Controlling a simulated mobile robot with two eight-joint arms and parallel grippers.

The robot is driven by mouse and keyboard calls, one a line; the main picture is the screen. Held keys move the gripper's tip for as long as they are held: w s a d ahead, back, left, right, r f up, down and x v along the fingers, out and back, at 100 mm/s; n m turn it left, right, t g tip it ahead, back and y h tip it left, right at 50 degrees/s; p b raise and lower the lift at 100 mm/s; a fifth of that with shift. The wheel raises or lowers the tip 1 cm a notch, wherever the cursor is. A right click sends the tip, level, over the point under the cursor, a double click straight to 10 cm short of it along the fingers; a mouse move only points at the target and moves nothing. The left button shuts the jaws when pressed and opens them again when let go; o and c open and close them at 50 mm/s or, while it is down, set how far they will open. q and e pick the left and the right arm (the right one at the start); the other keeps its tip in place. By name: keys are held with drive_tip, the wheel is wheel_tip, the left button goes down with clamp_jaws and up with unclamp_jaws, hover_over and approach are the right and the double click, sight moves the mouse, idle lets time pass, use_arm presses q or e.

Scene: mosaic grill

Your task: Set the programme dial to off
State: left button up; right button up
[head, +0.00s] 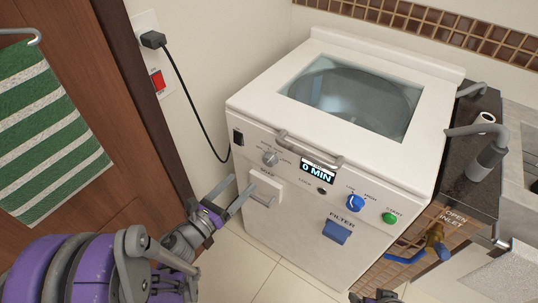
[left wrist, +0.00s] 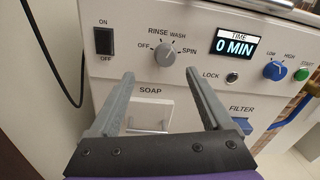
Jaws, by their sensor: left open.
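The programme dial (head: 270,158) is a grey round knob on the front panel of the white washing machine (head: 400,160). In the left wrist view the dial (left wrist: 165,54) has OFF at its left, RINSE and WASH above, and SPIN at its right. I cannot clearly tell which label its pointer faces. My left gripper (head: 243,183) is open and empty, in front of the panel, lower left of the dial. In the left wrist view its fingers (left wrist: 159,74) stand apart below the dial, not gripping it. A grey piece of my right gripper (head: 375,297) shows at the bottom edge, mostly cut off.
The soap drawer (head: 266,188) sits just below the dial. The on/off switch (left wrist: 103,41) is left of it. A grey handle bar (head: 310,150) sticks out above the display (head: 318,173). A blue knob (head: 355,203) and green start button (head: 389,218) are farther right. A black cord (head: 190,95) hangs at left.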

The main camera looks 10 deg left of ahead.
sight(267, 162)
use_arm(q)
drive_tip(key=shift+m+h, duration=0.3)
drive_tip(key=shift+m, duration=0.4)
drive_tip(key=x, duration=0.7)
drive_tip(key=f+x, duration=0.1)
drive_tip(key=x, duration=0.3)
drive_tip(key=shift+s+d, duration=0.1)
drive_tip(key=shift+d, duration=0.2)
clamp_jaws()
